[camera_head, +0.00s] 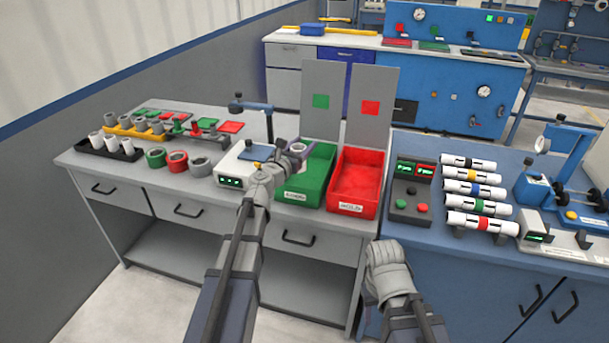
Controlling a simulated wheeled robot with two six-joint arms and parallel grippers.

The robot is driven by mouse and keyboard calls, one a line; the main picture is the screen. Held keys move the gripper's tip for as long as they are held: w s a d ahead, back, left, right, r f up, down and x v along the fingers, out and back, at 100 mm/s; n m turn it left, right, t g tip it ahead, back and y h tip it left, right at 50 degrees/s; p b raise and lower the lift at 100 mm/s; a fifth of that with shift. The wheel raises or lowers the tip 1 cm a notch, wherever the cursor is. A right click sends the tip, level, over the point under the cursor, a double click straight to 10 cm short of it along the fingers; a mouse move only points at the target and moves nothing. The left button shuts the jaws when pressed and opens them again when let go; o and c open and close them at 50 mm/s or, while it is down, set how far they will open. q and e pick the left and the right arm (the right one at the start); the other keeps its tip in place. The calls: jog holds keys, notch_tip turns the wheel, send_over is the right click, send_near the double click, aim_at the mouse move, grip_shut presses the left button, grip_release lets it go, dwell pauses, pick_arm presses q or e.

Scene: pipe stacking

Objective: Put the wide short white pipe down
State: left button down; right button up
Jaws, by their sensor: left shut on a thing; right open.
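The wide short white pipe (299,147) is a pale ring at the back left corner of the green bin (318,168). My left gripper (291,156) reaches in from the front and is shut on it. The pipe appears to be above the bin's left side; its exact height and whether it touches the bin are hard to tell. The arm hides part of the bin's left wall. My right gripper (384,252) is open and empty, low in front of the bench, away from the bins. Its fingers are hard to make out.
A red bin (357,182) stands right of the green bin. A scale-like device (232,172) is left of my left gripper. Several pipes and rings (176,162) stand at the bench's left. A button box (411,190) and racked banded tubes (478,207) are at the right.

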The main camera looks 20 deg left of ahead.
aim_at(303, 169)
pick_arm(q)
notch_tip(303, 169, down, 8)
jog(key=b, duration=0.7)
jog(key=shift+f, duration=0.1)
jog(key=shift+f+b, duration=0.6)
jog(key=shift+b, duration=0.05)
jog(key=shift+c, duration=1.1)
grip_release()
jog(key=shift+r, duration=0.1)
jog(key=shift+r+p, duration=0.2)
jog(key=shift+p, duration=0.1)
jog(key=v, duration=1.2)
jog(key=shift+r+p, duration=0.35)
jog(key=shift+r, duration=0.05)
